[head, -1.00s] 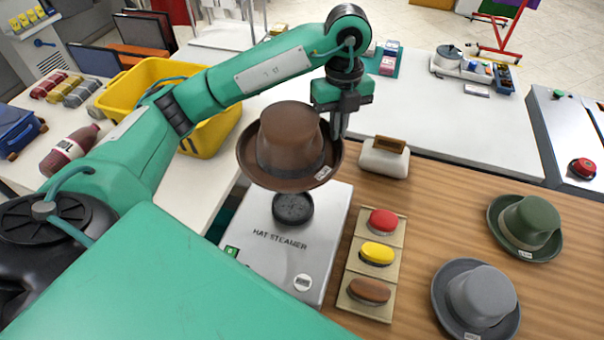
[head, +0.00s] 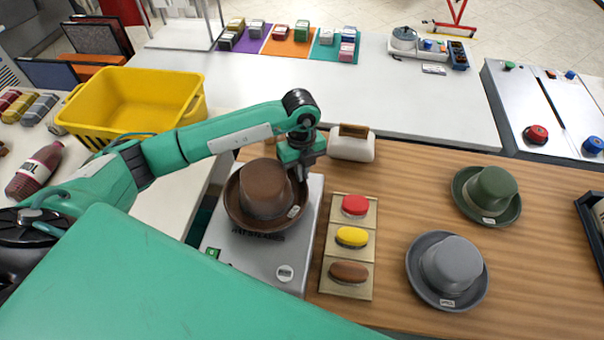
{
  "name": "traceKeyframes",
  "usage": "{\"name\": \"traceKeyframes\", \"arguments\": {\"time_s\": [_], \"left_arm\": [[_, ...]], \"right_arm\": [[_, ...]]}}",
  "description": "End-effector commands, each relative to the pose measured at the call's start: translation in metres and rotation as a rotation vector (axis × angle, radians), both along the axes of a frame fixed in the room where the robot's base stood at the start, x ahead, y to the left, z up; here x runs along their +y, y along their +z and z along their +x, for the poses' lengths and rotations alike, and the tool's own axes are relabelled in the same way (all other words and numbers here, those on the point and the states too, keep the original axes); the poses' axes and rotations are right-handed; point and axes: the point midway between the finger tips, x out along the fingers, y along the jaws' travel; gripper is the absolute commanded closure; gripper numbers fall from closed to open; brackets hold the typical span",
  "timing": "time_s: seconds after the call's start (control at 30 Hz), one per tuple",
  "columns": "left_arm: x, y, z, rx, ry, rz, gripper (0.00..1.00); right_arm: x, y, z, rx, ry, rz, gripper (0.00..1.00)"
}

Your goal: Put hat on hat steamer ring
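The brown hat (head: 265,190) is upright over the grey hat steamer (head: 290,262). It covers the dark steamer ring, so I cannot tell whether it rests on the ring or hangs just above it. My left gripper (head: 300,172) is at the hat's back right edge, pointing down. Its fingers are small and partly hidden by the hat, but they appear to be at the brim. My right gripper is not in view.
A brush holder (head: 364,288) with red, yellow and brown brushes stands right of the steamer. A white block with a wooden handle (head: 352,146) is behind. Green (head: 490,195) and grey (head: 450,270) hats lie on the right. A yellow basket (head: 130,103) stands at left.

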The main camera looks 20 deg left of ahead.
Motion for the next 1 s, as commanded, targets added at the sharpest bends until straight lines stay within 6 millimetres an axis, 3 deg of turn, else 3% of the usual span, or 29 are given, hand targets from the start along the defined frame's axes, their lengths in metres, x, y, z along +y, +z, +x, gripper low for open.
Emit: {"name": "traceKeyframes", "arguments": {"time_s": [0.13, 0.47, 0.6, 1.0], "left_arm": [[0.000, -0.020, 0.000, 0.002, 0.002, 0.000, 1.00], [0.000, -0.025, 0.000, 0.000, 0.001, 0.000, 1.00], [0.000, -0.025, 0.000, 0.000, 0.000, 0.000, 0.74], [0.000, -0.019, 0.001, -0.002, 0.000, 0.000, 0.74]], "right_arm": [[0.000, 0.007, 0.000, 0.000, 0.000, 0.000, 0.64], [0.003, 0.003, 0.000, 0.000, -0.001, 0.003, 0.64], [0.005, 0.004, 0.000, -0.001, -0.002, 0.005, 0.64], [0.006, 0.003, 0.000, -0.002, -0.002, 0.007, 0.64]]}}
